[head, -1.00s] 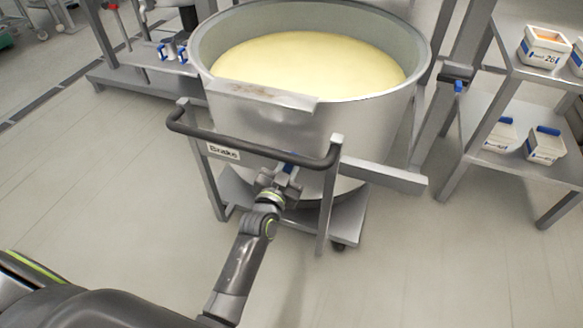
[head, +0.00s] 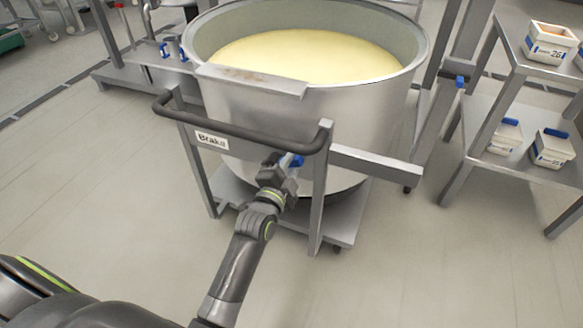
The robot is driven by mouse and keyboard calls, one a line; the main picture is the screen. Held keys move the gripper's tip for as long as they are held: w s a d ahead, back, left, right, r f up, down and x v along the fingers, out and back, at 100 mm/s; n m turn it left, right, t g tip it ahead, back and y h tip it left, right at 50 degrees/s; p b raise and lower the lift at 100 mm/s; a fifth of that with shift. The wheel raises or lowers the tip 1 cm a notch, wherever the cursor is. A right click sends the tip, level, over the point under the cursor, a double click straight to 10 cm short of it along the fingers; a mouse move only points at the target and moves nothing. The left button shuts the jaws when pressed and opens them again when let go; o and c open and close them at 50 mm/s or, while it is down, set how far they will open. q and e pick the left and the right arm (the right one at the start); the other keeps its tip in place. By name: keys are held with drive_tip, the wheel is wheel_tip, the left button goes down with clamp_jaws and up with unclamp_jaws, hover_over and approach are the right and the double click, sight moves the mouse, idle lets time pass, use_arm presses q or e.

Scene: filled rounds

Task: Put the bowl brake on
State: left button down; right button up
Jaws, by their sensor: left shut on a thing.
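A large steel bowl (head: 250,105) full of pale yellow dough (head: 310,57) stands on a wheeled frame with a dark push handle (head: 235,130). A "Brake" label (head: 212,141) is on the frame just under the handle. The fingers hide the rest of the lever. My right gripper is not in view.
A two-level steel rack (head: 490,115) with white tubs (head: 550,45) stands at the right. A steel stand with blue-handled parts (head: 165,48) is behind the bowl at the left. The floor (head: 110,200) in front and to the left is clear.

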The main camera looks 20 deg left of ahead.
use_arm(q)
drive_tip(key=shift+d+f+m+b, duration=0.1)
drive_tip(key=shift+f+m+b, duration=0.45)
drive_tip(key=shift+m, duration=0.4)
drive_tip(key=shift+d+f+m+b, duration=0.15)
drive_tip(key=shift+f+m+b, duration=0.35)
drive_tip(key=shift+m, duration=0.4)
drive_tip(key=shift+d+f+m+b, duration=0.1)
drive_tip(key=shift+f+m+b, duration=0.4)
drive_tip(key=shift+m, duration=0.45)
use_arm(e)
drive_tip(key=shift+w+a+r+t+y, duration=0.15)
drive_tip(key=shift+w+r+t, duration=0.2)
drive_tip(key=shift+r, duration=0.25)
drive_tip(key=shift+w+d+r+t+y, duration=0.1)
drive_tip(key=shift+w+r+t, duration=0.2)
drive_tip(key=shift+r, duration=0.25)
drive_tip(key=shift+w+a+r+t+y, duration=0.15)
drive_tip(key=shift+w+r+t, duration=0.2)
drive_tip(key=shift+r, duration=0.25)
use_arm(q)
drive_tip(key=shift+r, duration=0.1)
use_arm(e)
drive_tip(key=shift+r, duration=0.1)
use_arm(q)
drive_tip(key=c, duration=1.2)
unclamp_jaws()
drive_tip(key=shift+c, duration=0.2)
